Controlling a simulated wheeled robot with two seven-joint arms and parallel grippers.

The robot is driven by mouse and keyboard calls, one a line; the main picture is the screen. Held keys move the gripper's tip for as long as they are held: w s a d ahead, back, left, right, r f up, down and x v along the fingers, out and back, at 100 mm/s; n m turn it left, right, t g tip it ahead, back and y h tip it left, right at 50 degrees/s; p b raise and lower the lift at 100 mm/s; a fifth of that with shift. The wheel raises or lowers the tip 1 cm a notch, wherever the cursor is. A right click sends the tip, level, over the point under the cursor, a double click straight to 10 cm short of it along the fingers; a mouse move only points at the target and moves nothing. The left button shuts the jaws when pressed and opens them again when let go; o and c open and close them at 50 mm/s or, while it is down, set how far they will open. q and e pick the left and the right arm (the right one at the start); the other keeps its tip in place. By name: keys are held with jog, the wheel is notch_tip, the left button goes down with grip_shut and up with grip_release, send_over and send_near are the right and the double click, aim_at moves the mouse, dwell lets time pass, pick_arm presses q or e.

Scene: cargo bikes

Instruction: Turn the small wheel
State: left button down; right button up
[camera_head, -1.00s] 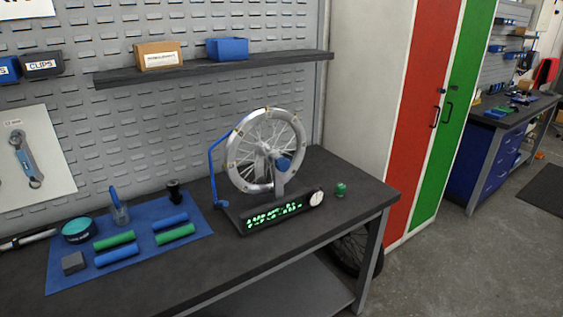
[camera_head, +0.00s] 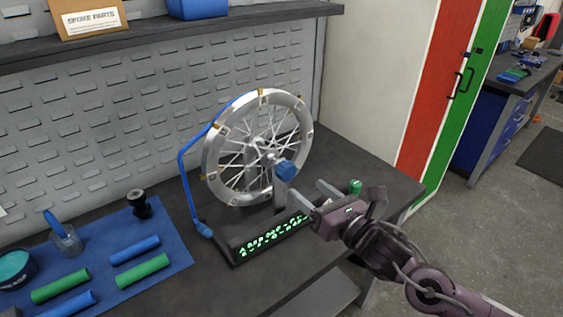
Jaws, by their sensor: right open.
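The small wheel (camera_head: 211,165) is a silver spoked rim with small orange marks. It stands upright in a dark truing stand (camera_head: 233,246) with a blue arm at its left and a blue knob (camera_head: 286,170) at its hub. Green lettering shows on the stand's front. My right gripper (camera_head: 312,196) is in front of the stand's right end, to the right of and below the wheel. Its jaws are open, with nothing seen between them, and it appears apart from the wheel. It hides the stand's right end. My left gripper is not in view.
A blue mat (camera_head: 182,249) with green and blue grips, a cup and a tub lies at left. A small green item (camera_head: 355,187) stands just behind my right gripper. A shelf (camera_head: 165,40) with a spoke parts box (camera_head: 89,18) runs above. Red and green lockers stand at right.

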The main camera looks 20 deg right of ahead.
aim_at(289, 175)
jog(key=shift+w+a+r+p, duration=0.5)
jog(key=shift+w+a+r, duration=0.1)
jog(key=shift+w, duration=0.25)
jog(key=p+x, duration=0.1)
jog(key=x, duration=0.3)
jog(key=shift+d+f, duration=0.1)
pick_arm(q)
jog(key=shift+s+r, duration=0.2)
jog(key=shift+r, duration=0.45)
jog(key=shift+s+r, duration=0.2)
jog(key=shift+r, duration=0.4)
pick_arm(e)
jog(key=shift+w+a+f, duration=0.1)
jog(key=shift+w+a, duration=0.2)
jog(key=shift+w, duration=0.25)
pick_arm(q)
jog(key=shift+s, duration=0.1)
pick_arm(e)
jog(key=shift+c, duration=0.3)
